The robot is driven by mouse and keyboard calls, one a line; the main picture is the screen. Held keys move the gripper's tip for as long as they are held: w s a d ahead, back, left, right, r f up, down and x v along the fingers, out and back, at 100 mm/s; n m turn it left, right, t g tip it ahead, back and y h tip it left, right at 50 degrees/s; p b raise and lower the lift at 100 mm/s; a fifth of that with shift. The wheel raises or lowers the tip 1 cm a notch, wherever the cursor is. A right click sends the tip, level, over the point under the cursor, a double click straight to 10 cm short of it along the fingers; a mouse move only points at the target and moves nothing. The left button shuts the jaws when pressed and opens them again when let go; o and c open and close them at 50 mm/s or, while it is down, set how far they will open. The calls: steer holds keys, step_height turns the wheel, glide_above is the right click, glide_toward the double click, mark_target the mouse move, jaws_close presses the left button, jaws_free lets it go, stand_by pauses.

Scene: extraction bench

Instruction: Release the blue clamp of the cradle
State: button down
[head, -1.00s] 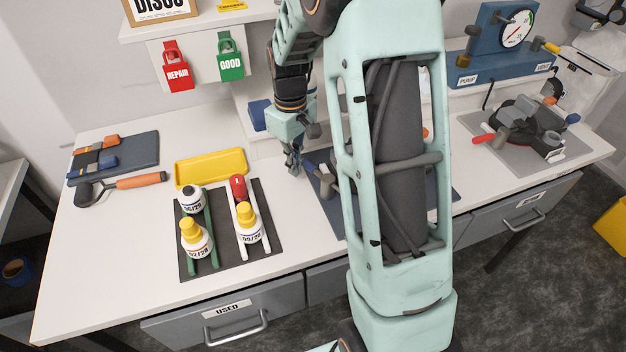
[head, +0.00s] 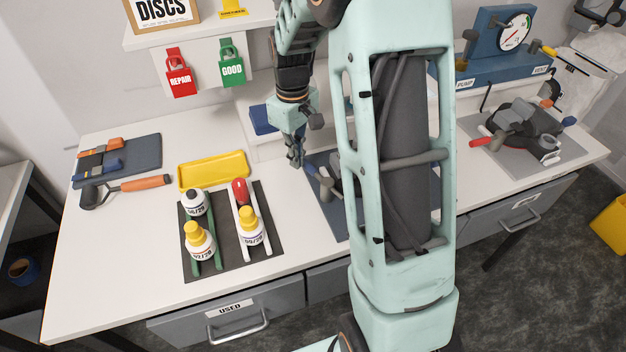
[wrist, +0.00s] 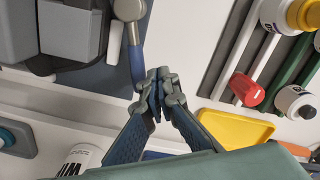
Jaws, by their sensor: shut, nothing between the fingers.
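My gripper (head: 297,163) points down beside the cradle (head: 328,186), which stands on a dark blue mat and is mostly hidden behind my arm in the head view. In the wrist view my gripper (wrist: 160,82) is shut with nothing between its fingertips. The clamp's blue lever (wrist: 136,62) lies just left of the fingertips there, below a round grey metal part. Its blue end (head: 311,168) also shows right of the fingertips in the head view. I cannot tell whether fingers and lever touch.
A yellow tray (head: 213,171) and a dark mat (head: 222,262) with several bottles stand left of my gripper. A second device (head: 522,125) with a red lever sits at right. A raised shelf runs behind. The front left of the bench is clear.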

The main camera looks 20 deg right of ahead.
steer(key=r, duration=0.1)
steer(key=r+p, duration=0.2)
steer(key=r, duration=0.1)
steer(key=shift+s, duration=0.3)
stand_by(0.3)
